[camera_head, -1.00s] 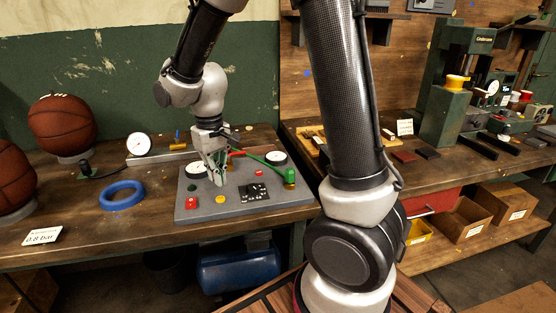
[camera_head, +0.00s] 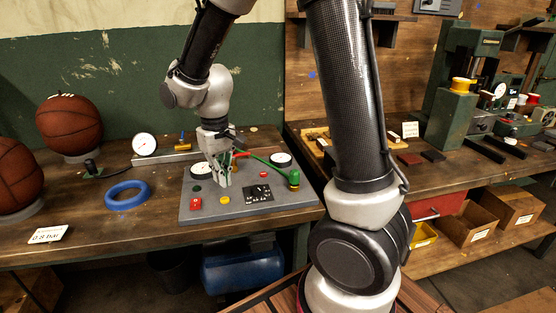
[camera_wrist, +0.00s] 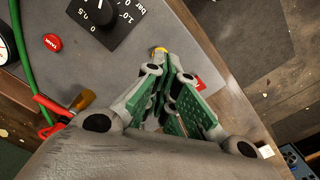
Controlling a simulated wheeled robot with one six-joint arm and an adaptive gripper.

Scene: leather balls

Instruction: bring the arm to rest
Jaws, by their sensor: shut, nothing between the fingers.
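My arm reaches over the grey control panel (camera_head: 245,207) on the left bench. My gripper (camera_head: 225,184) is shut and empty, pointing down just above the panel. In the wrist view its green-padded fingers (camera_wrist: 165,90) point towards the panel, with a yellow button (camera_wrist: 160,50) just past their tips. The same yellow button (camera_head: 225,200) shows below the gripper in the head view. The black dial plate (camera_head: 259,192) is to its right and a red switch (camera_head: 196,204) to its lower left. Whether the tips touch the panel cannot be told.
A blue ring (camera_head: 127,195) lies left of the panel. Leather balls (camera_head: 69,124) stand at the far left. A white gauge (camera_head: 145,145) stands behind. Bare bench shows between ring and panel.

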